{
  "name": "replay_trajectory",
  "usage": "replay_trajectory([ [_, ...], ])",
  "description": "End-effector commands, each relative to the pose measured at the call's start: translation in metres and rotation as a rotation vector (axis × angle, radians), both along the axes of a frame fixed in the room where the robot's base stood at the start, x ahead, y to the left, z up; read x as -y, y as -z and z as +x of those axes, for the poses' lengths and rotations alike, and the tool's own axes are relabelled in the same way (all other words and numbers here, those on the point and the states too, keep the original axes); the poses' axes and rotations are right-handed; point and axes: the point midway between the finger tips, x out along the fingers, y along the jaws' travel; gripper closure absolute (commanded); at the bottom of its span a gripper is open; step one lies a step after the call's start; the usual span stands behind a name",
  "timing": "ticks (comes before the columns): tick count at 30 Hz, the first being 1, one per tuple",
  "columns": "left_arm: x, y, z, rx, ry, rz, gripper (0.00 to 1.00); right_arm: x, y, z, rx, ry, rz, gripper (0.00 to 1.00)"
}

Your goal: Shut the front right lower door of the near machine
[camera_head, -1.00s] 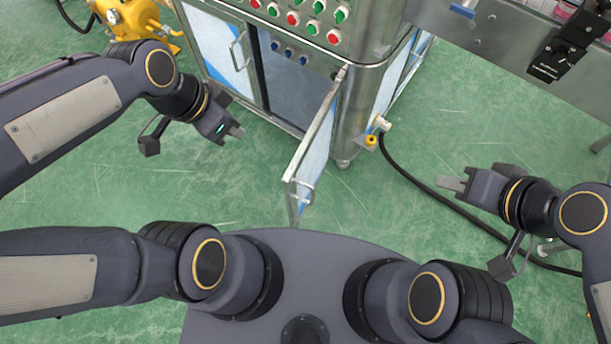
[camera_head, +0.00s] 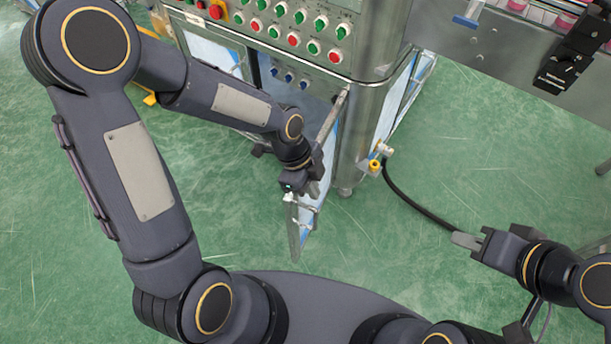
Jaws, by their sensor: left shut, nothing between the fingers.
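The front right lower door (camera_head: 305,220) of the near machine (camera_head: 375,50) stands open, swung out toward me from its hinge side at the machine's right front corner. It is a framed panel with a small handle near its outer end. My left gripper (camera_head: 311,188) is shut and empty at the door's outer part, covering some of its top edge and handle. I cannot tell whether it touches the door. My left arm hides much of the door opening.
A control panel with coloured knobs (camera_head: 293,40) is above the opening. Another machine (camera_head: 490,50) stands at upper right. Green floor lies clear around the door.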

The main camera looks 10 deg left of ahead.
Motion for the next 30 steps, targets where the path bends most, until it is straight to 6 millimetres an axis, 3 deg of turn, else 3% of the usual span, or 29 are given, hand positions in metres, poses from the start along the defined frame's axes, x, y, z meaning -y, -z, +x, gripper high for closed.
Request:
replay_trajectory([
  [3,0.008,0.026,-0.003,-0.004,0.004,0.002,1.0,0.0,0.007,0.0,0.0,0.0,0.0,0.7],
  [6,-0.013,0.019,0.003,0.001,-0.009,0.0,1.0,0.0,0.002,0.0,0.0,0.0,0.0,0.7],
  [12,-0.03,0.019,0.005,0.0,-0.003,0.0,1.0,0.0,0.001,0.0,0.0,0.0,0.0,0.7],
  [30,-0.034,0.019,0.005,0.0,0.022,0.0,1.0,0.0,0.0,0.0,0.0,0.0,0.0,0.7],
])
